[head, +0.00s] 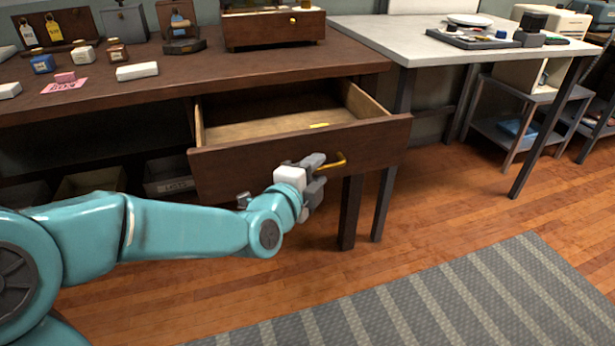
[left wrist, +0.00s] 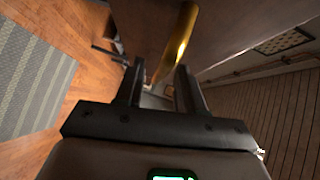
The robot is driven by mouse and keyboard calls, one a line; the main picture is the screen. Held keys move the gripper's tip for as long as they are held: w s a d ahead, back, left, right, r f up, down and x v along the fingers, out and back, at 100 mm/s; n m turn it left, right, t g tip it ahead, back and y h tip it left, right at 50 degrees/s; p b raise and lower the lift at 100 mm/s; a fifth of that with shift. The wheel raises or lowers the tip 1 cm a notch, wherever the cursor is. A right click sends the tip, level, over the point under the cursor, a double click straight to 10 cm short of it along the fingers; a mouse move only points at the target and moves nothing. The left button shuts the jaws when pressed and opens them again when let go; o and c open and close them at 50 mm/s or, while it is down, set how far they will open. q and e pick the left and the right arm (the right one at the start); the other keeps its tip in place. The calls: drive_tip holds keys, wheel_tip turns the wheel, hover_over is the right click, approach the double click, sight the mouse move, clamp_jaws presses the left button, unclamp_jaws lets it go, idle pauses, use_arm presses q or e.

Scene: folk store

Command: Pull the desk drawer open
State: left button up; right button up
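The desk drawer (head: 290,155) is pulled partway out of the dark wooden desk (head: 180,75), and its pale wooden inside shows. A curved brass handle (head: 335,162) sits on the drawer front. My left gripper (head: 318,170) is at the drawer front, by the left part of the handle. In the left wrist view, the two dark fingers (left wrist: 160,75) stand apart, and the brass handle (left wrist: 180,40) runs from beyond the fingertips into the gap between them. I cannot tell whether either finger touches it. My right gripper is in neither view.
A small yellow item (head: 319,125) lies in the drawer. Small boxes, tags and a wooden case (head: 272,30) stand on the desk. A light-topped table (head: 430,45) stands to the right. The wooden floor and striped rug (head: 450,300) in front are clear.

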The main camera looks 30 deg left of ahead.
use_arm(q)
drive_tip(key=s+d+r+b, duration=0.1)
drive_tip(key=s+b, duration=0.3)
drive_tip(key=s, duration=1.2)
drive_tip(key=shift+r, duration=0.65)
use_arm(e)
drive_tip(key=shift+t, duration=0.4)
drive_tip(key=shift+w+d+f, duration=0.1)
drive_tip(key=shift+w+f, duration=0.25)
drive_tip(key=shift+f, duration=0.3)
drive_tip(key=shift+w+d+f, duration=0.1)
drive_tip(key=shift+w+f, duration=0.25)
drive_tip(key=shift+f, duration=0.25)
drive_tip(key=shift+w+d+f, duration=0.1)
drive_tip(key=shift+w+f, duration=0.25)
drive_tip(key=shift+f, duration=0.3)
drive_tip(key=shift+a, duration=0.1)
